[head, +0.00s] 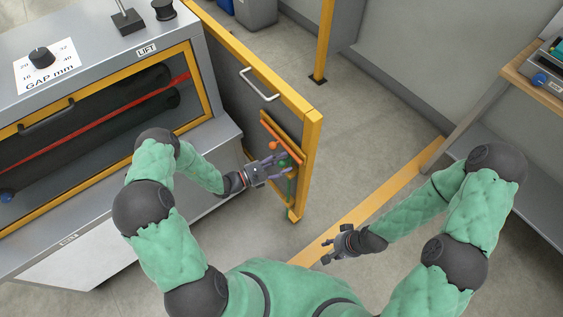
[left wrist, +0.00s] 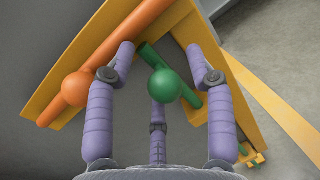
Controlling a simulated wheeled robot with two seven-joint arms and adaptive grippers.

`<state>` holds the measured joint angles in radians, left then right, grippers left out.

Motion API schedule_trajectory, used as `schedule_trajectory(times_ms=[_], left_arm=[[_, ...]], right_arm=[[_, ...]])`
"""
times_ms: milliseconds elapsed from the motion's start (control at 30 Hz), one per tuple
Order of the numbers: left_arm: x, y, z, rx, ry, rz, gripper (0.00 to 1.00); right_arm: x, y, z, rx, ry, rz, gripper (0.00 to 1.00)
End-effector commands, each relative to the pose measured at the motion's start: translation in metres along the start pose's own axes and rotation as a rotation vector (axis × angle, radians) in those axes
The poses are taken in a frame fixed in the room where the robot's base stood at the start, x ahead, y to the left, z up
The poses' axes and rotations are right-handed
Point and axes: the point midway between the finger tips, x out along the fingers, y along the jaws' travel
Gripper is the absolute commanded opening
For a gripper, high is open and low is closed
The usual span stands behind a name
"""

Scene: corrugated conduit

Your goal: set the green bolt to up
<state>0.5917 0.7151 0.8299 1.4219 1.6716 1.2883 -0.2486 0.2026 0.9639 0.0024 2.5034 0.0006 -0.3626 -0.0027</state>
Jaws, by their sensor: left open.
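The green bolt (left wrist: 184,102) is a green bar with a round knob (left wrist: 165,85), mounted on the yellow plate of the open door. In the head view the bolt's knob (head: 284,163) shows small, partly covered by my gripper. My left gripper (head: 281,165) is open at the door. In the left wrist view its purple fingers (left wrist: 166,60) stand on both sides of the green knob, with a third finger below; I cannot tell if they touch it. An orange bolt (left wrist: 100,72) with a round knob is beside it. My right gripper (head: 338,245) hangs over the floor, away from the door.
The yellow-edged door (head: 313,150) stands swung out from the grey machine (head: 90,60). A wooden-edged bench (head: 520,80) is at the right. A yellow post (head: 324,40) stands behind.

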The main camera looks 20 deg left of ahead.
Motion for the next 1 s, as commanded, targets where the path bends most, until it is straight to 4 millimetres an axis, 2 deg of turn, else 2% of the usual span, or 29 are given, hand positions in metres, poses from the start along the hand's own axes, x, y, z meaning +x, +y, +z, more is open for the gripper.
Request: schedule_trajectory(times_ms=[133,267,700,833,1000], left_arm=[[-0.005,0.0,-0.001,-0.001,0.002,0.002,0.54],[-0.02,0.001,-0.001,-0.002,0.003,0.004,0.54],[-0.101,0.001,-0.001,0.0,0.002,0.004,0.54],[-0.114,0.001,-0.001,-0.001,0.001,0.002,0.54],[-0.12,0.0,-0.001,-0.001,0.0,-0.001,0.54]], right_arm=[[0.0,0.0,0.0,0.0,0.0,0.0,0.4],[0.0,0.0,0.0,0.0,0.0,0.0,0.4],[0.0,0.0,0.0,0.0,0.0,0.0,0.4],[0.0,0.0,0.0,0.0,0.0,0.0,0.4],[0.0,0.0,0.0,0.0,0.0,0.0,0.4]])
